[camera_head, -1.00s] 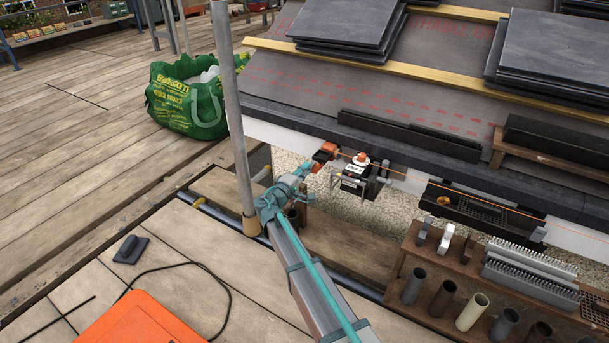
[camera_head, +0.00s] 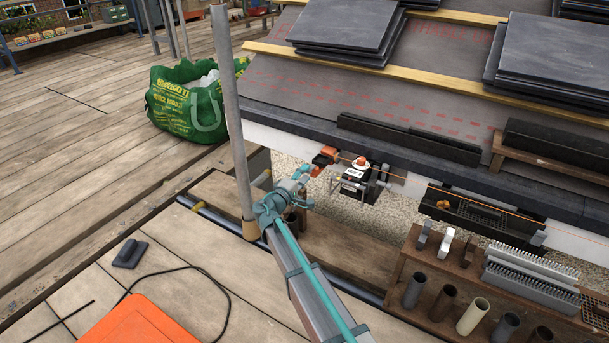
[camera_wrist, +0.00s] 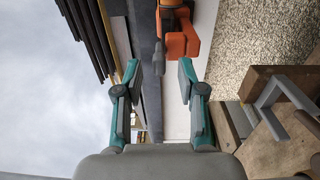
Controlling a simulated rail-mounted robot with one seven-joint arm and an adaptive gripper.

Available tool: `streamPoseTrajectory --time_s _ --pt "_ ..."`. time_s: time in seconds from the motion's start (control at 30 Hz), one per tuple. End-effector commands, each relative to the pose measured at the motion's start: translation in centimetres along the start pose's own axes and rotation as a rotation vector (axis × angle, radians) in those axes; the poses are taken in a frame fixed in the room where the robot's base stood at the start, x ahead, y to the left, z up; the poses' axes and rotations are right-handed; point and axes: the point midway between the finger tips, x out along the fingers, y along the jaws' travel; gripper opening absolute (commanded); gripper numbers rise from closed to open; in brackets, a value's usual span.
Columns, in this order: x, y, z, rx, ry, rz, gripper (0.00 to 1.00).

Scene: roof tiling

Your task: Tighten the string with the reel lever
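The orange reel (camera_head: 325,157) is on the white eave board at the roof's lower edge. It also shows at the top of the wrist view (camera_wrist: 183,40). A grey handle-like piece (camera_wrist: 158,56) beside its orange body looks like the lever. The orange string (camera_head: 480,206) runs from the reel to the right along the eave. My gripper (camera_wrist: 158,76) is open and empty, with its teal and grey fingers apart. In the wrist view the grey piece lies just beyond the gap between the fingertips. In the head view my gripper (camera_head: 305,174) is at the reel's lower left; contact cannot be told.
A grey scaffold pole (camera_head: 234,120) stands left of my arm. A black device with an orange top (camera_head: 356,178) sits right of the reel. A wooden rack (camera_head: 445,290) holds pipe pieces at lower right. A green bag (camera_head: 186,103) is on the deck.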

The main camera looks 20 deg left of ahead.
Motion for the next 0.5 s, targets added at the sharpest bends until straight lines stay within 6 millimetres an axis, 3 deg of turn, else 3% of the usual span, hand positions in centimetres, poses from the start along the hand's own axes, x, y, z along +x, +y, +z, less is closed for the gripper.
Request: streamPoseTrajectory --time_s 0.5 --pt "-8.9 0.0 0.1 0.0 0.002 -0.001 0.4"
